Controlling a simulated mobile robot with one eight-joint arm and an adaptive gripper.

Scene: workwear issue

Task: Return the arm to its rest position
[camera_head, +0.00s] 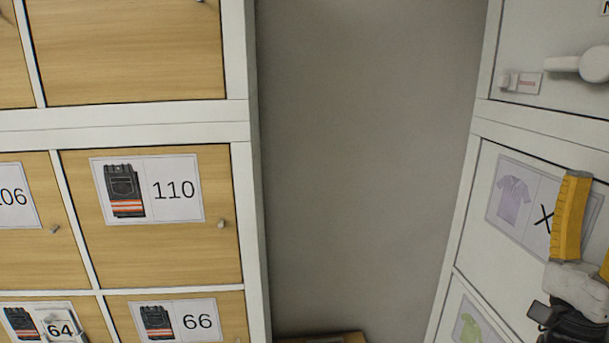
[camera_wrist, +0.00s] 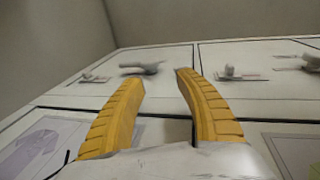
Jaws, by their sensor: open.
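My gripper shows at the right edge in the head view, with one yellow finger (camera_head: 571,215) upright and the other cut off by the frame. In the wrist view both yellow fingers of my gripper (camera_wrist: 160,85) are spread apart with nothing between them. The gripper is in front of the white cabinet (camera_head: 473,200) on the right, by a door with a purple shirt label (camera_head: 513,200). The wrist view looks up along the white cabinet front (camera_wrist: 165,72), with door handles (camera_wrist: 140,68) beyond the fingertips.
A bare grey wall (camera_head: 365,160) lies between the cabinets. A wooden piece (camera_head: 325,338) shows at the bottom. A white handle (camera_head: 590,65) sticks out upper right.

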